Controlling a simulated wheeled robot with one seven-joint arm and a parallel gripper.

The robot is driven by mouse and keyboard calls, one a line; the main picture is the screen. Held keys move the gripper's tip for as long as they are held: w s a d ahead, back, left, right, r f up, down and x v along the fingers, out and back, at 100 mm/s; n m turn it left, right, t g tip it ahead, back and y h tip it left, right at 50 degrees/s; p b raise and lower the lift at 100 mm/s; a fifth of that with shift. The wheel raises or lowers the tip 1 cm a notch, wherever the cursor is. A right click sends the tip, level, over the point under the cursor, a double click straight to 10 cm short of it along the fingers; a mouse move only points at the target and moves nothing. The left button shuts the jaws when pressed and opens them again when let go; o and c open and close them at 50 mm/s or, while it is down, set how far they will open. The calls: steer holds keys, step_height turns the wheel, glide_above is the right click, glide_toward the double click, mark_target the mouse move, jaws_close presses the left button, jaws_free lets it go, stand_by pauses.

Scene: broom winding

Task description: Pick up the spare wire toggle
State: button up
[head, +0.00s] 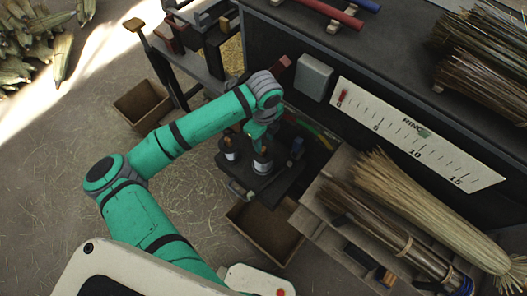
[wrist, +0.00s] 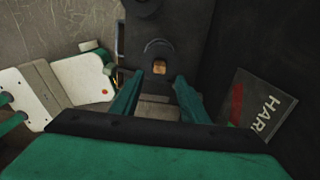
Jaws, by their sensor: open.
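A small wooden-orange piece (wrist: 158,67), which may be the spare wire toggle, sits in a dark rounded holder in the wrist view. My gripper (wrist: 158,80) is open, with its two green fingers on either side of the line to that piece and nothing clearly between them. In the head view my gripper (head: 260,140) is low over a dark bench shelf (head: 285,185), partly hidden by my own wrist. I cannot tell whether the fingers touch anything.
A dark bench with a white ruler plate (head: 415,135) rises behind the shelf. A wooden tray of brooms (head: 400,215) lies to the right. Open boxes stand below the shelf (head: 262,232) and at the left (head: 142,105). A dark plate with lettering (wrist: 262,105) is at the wrist view's right.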

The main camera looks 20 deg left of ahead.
mark_target(263, 149)
steer(key=shift+a+f, duration=0.15)
steer(key=shift+f, duration=1.15)
steer(key=shift+a+f, duration=0.1)
steer(key=shift+f, duration=1.2)
steer(key=c, duration=0.9)
